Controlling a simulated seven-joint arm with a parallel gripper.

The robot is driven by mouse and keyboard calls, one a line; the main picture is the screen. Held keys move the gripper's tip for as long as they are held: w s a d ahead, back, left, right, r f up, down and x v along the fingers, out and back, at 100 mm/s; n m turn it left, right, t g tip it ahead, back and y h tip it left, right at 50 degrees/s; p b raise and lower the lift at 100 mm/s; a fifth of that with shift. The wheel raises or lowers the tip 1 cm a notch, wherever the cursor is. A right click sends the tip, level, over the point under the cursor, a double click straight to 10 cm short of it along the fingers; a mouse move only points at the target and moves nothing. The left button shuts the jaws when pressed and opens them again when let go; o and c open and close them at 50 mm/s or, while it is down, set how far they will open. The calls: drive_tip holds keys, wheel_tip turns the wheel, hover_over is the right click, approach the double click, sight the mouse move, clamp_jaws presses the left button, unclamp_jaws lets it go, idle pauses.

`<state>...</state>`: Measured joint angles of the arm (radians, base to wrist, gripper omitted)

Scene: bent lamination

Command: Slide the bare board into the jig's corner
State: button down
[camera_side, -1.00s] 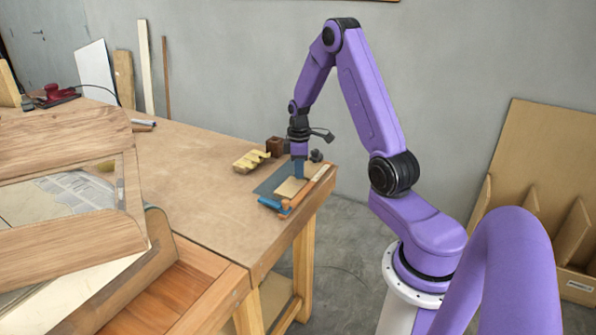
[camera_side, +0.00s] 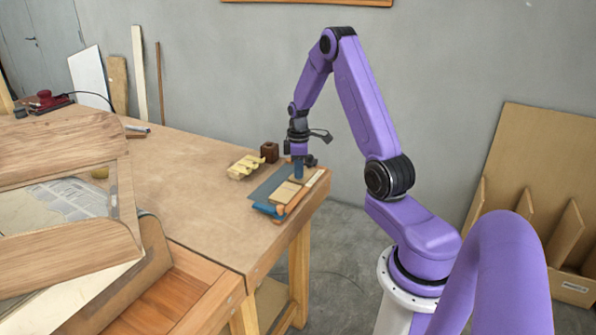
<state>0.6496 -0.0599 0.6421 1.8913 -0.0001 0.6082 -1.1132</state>
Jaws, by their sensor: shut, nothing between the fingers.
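The bare board (camera_side: 285,193) is a small pale wooden piece lying flat on the jig. The jig (camera_side: 265,187) is a dark blue-grey plate with an orange-brown wooden strip along its right side and a blue part at its front end, near the right edge of the workbench. My gripper (camera_side: 298,177) points straight down with its blue fingers shut and empty. Its tips are low at the far end of the board. At this size I cannot tell whether they touch it, or whether the board meets the jig's corner.
The workbench (camera_side: 190,185) is mostly clear left of the jig. A yellowish wavy piece (camera_side: 246,166) and a dark brown block (camera_side: 269,152) lie behind the jig. A large wooden frame (camera_side: 60,140) fills the left foreground.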

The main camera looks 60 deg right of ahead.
drive_tip(key=shift+a, duration=0.6)
wheel_tip(320, 180, up, 7)
idle(0.7)
